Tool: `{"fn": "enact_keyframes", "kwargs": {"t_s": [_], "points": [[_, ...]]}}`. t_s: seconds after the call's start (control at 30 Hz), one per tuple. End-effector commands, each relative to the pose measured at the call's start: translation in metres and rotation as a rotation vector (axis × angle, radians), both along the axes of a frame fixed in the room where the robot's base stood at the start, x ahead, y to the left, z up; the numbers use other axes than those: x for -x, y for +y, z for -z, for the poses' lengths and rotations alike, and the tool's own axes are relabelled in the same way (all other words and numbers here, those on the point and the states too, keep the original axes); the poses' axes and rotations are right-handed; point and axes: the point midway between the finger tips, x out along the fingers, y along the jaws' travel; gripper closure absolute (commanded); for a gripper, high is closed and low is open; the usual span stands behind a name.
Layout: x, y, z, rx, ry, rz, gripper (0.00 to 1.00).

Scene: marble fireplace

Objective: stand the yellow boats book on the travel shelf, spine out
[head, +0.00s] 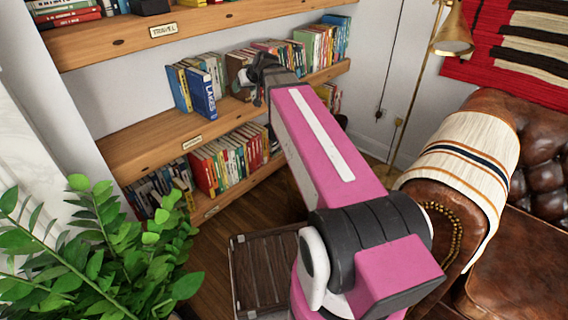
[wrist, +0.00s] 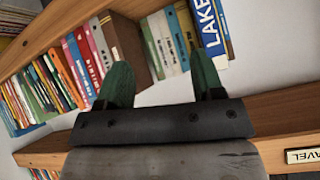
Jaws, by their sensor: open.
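I cannot make out which book is the yellow boats book; several yellow spines show, including a thin one (head: 183,88) beside the blue LAKES book (head: 203,94), and no boats title is readable. The travel shelf (head: 100,42) is the top board, with its TRAVEL label (head: 163,30) on the front edge. Part of that label (wrist: 303,156) shows at the lower right of the wrist view. My gripper (head: 260,72) is in front of the middle shelf's books. In the wrist view its two dark green fingers (wrist: 162,72) are apart, with nothing held between them.
The middle shelf (head: 155,143) has a bare stretch left of the LAKES book. Lower books (head: 230,158) fill the shelf below. A plant (head: 95,255), a wooden crate (head: 262,272), a brass lamp (head: 453,35) and a leather sofa (head: 525,275) stand around my arm.

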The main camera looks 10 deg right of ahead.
Motion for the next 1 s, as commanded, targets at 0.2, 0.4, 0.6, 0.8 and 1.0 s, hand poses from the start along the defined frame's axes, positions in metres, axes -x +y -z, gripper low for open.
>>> {"fn": "enact_keyframes", "kwargs": {"t_s": [0.2,0.4,0.6,0.8,1.0], "points": [[0.051,-0.03,0.106,0.083,0.246,0.076,0.38],[0.108,-0.06,0.188,0.169,0.465,0.16,0.38],[0.167,-0.087,0.249,0.259,0.653,0.245,0.38],[0.201,-0.102,0.277,0.315,0.752,0.298,0.38],[0.207,-0.106,0.282,0.327,0.771,0.309,0.38]]}}
